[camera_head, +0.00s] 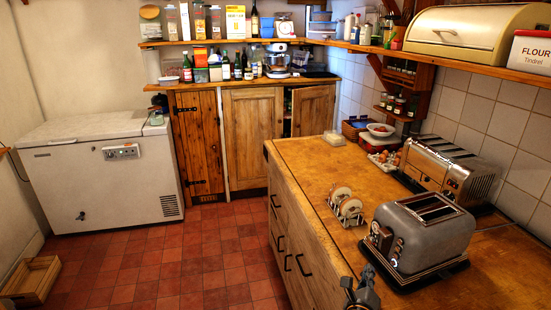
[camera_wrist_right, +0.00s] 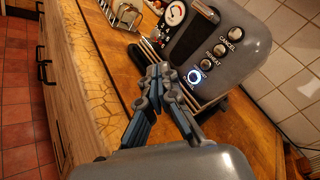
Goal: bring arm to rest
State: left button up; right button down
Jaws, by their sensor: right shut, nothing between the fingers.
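My right gripper (camera_head: 362,291) shows at the bottom of the head view, by the front edge of the wooden counter (camera_head: 310,165). In the right wrist view the same gripper (camera_wrist_right: 160,72) has its fingertips together with nothing between them. It points toward the grey toaster (camera_wrist_right: 225,60), whose dial, buttons and lit ring face the camera. In the head view this toaster (camera_head: 420,235) stands on the counter, right of the gripper. I cannot tell whether the fingertips touch anything. My left gripper is not in view.
A toast rack (camera_head: 346,207) with bread slices stands left of the toaster. A larger steel toaster (camera_head: 448,165) stands behind, by the tiled wall. A white chest freezer (camera_head: 100,170) is at the left. The red tiled floor (camera_head: 190,255) is mostly open, with a wooden crate (camera_head: 33,280) at lower left.

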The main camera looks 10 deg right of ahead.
jog(key=s+a+r+n+t+y, duration=0.1)
jog(key=a+r+n+t+y, duration=0.15)
jog(key=a+n+y, duration=0.35)
jog(key=s+a+r+n+t+y, duration=0.1)
jog(key=a+r+n+t+y, duration=0.2)
jog(key=a+n, duration=0.45)
jog(key=s+a+f+n+g+y, duration=0.5)
jog(key=s+a+n+g+y, duration=0.25)
jog(key=s+a+n, duration=0.55)
jog(key=s+d+f+n+g+h, duration=0.35)
jog(key=s+d, duration=0.25)
jog(key=s, duration=0.3)
jog(key=s+d+f+n+g+h, duration=0.25)
jog(key=s+d+n+g, duration=0.3)
jog(key=s, duration=0.35)
notch_tip(320, 180, down, 28)
jog(key=s+g+b, duration=0.1)
jog(key=s+b, duration=0.1)
jog(key=s+d+f+g, duration=0.1)
jog(key=s+d+f, duration=0.2)
jog(key=s+f, duration=1.3)
jog(key=shift+s+f+h+b, duration=0.2)
jog(key=shift+s+h+b, duration=0.15)
